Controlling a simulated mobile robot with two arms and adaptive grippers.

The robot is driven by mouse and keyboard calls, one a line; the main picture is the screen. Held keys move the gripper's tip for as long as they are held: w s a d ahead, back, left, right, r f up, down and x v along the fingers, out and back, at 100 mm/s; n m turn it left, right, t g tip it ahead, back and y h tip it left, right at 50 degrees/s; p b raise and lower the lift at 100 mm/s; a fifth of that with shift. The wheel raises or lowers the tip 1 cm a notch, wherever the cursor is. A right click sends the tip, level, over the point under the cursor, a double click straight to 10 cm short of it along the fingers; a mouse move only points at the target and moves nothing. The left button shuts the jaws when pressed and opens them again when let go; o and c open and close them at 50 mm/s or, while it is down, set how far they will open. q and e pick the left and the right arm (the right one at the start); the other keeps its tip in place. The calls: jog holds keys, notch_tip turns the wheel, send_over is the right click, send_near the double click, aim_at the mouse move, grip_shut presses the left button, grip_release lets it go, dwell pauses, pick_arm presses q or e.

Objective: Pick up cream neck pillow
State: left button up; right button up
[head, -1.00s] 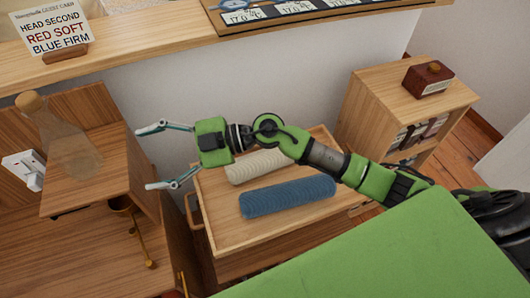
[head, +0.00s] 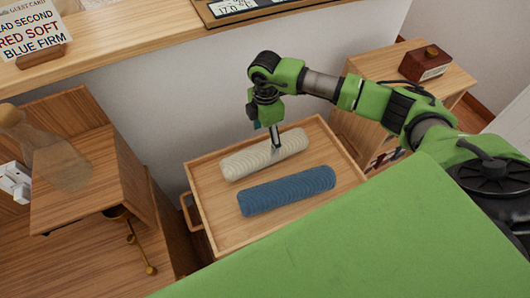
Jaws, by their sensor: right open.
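The cream neck pillow (head: 248,160) is a ribbed roll lying in a wooden tray (head: 215,222). A blue ribbed roll pillow (head: 287,191) lies in front of it, apart from it. My right gripper (head: 275,148) points down at the cream pillow, right of its middle, with its fingers at or just above the pillow. It is open. One finger shows well and the other is mostly hidden, so I cannot tell whether they touch the pillow. My left gripper is not in view.
A wooden cabinet (head: 432,90) with a dark red box (head: 425,63) stands at the right. A card (head: 30,32) stands on the upper ledge. My green body covers the front.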

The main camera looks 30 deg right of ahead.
aim_at(267, 146)
notch_tip(267, 146, down, 3)
jog(key=shift+r, duration=0.15)
jog(key=f, duration=0.5)
jog(key=shift+s+d+f+p, duration=0.1)
jog(key=shift+s+d+p, duration=0.1)
jog(key=shift+p, duration=0.1)
jog(key=shift+w, duration=0.1)
jog(key=c, duration=1.2)
